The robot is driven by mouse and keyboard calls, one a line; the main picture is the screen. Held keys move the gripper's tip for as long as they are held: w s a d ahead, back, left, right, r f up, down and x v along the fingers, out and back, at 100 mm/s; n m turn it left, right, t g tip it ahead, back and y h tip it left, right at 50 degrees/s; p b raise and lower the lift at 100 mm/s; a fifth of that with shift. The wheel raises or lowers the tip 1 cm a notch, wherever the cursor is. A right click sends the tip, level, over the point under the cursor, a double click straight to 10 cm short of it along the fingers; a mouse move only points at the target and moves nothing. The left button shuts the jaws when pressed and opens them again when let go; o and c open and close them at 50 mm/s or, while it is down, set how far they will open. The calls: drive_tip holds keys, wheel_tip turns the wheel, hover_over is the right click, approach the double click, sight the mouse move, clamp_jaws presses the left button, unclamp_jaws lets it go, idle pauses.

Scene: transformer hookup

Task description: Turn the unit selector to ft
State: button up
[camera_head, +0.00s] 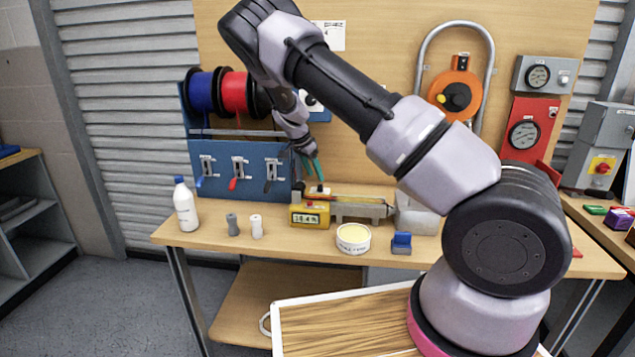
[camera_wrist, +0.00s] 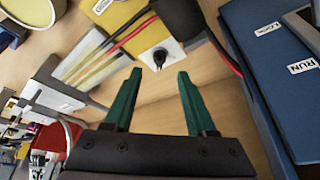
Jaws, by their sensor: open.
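A yellow meter box (camera_head: 309,216) with a lit display stands on the bench in the head view; its reading is too small to be sure of. In the wrist view a small black knob (camera_wrist: 160,57), which looks like the unit selector, sits on a white plate beside the yellow housing (camera_wrist: 112,14). Its unit marks cannot be read. My gripper (camera_wrist: 159,74) is open with green fingers. In the wrist view the knob lies just beyond and between the fingertips, with no visible contact. In the head view my gripper (camera_head: 315,168) hangs just above the meter box.
Red and black leads (camera_wrist: 115,45) run close beside the knob. A blue panel (camera_head: 237,170) with levers and wire spools stands left. A white bottle (camera_head: 186,206), a round tub (camera_head: 353,238) and a blue block (camera_head: 401,242) stand on the bench.

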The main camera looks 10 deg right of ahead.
drive_tip(key=shift+v, duration=2.65)
drive_tip(key=s+d+r+n+t+y, duration=0.1)
drive_tip(key=s+d+r+y, duration=0.25)
drive_tip(key=s+r, duration=0.7)
drive_tip(key=s+d+r+n+y, duration=0.25)
drive_tip(key=s+d+r, duration=0.4)
drive_tip(key=r, duration=0.65)
drive_tip(key=s+r+n+t, duration=0.2)
drive_tip(key=s+r, duration=0.1)
drive_tip(key=s, duration=0.7)
drive_tip(key=s+r+n+t, duration=0.2)
drive_tip(key=s+r, duration=0.1)
drive_tip(key=s, duration=0.8)
drive_tip(key=shift+s, duration=0.3)
drive_tip(key=shift+r, duration=0.15)
